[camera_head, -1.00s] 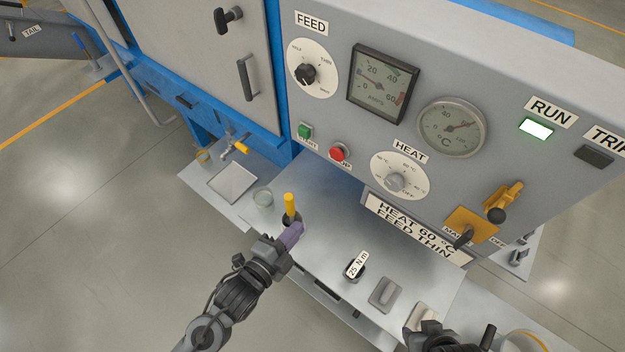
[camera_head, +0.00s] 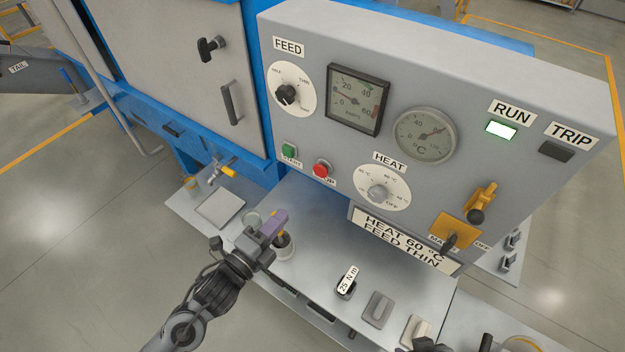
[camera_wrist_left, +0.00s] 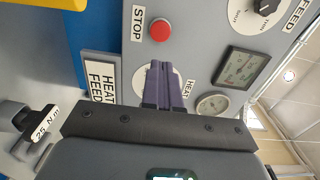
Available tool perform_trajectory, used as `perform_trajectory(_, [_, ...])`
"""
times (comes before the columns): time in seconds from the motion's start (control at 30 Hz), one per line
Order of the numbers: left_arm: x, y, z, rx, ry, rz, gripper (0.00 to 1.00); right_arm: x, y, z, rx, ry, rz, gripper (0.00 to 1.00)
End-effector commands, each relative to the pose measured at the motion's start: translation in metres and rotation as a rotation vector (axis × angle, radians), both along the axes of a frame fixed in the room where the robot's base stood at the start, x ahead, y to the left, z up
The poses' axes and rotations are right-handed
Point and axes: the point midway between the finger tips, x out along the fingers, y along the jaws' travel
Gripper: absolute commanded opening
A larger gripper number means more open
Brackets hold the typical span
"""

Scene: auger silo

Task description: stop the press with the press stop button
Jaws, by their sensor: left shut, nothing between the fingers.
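The red press stop button (camera_head: 321,170) is on the front of the grey control panel (camera_head: 300,120), right of the green start button (camera_head: 289,150). In the left wrist view the stop button (camera_wrist_left: 160,30) shows just beyond the fingertips, by the STOP label (camera_wrist_left: 138,24). My left gripper (camera_head: 277,218) is shut and empty, with its purple fingers together. It is below and left of the button, apart from it, over the steel shelf. The RUN lamp (camera_head: 501,130) is lit. A dark part at the bottom edge may be my right gripper (camera_head: 425,345); its fingers are hidden.
The HEAT dial (camera_head: 380,192) is right of the button. The space before the button looks clear.

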Motion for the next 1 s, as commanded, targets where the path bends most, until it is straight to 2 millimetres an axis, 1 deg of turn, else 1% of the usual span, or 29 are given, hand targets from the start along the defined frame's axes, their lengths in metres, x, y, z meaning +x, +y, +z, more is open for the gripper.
perform_trajectory(0.17, [0.005, -0.003, 0.000, -0.001, 0.001, 0.001, 0.00, 0.000, -0.001, 0.000, -0.003, 0.001, 0.002, 0.43])
perform_trajectory(0.27, [0.013, -0.009, 0.001, -0.002, -0.001, 0.001, 0.00, 0.000, -0.002, 0.000, -0.007, 0.000, 0.004, 0.43])
perform_trajectory(0.37, [0.025, -0.017, 0.001, -0.002, 0.000, 0.000, 0.00, 0.000, -0.002, 0.000, -0.011, 0.000, 0.006, 0.43])
perform_trajectory(0.7, [0.077, -0.053, 0.000, -0.002, 0.000, 0.000, 0.00, -0.001, -0.003, 0.001, -0.011, 0.001, 0.007, 0.43])
perform_trajectory(0.83, [0.093, -0.063, 0.001, -0.001, 0.001, 0.001, 0.00, -0.001, -0.002, 0.001, -0.010, 0.002, 0.005, 0.43])
perform_trajectory(1.0, [0.108, -0.073, 0.000, -0.002, 0.000, 0.001, 0.00, -0.001, -0.002, 0.001, -0.005, 0.002, 0.002, 0.43])
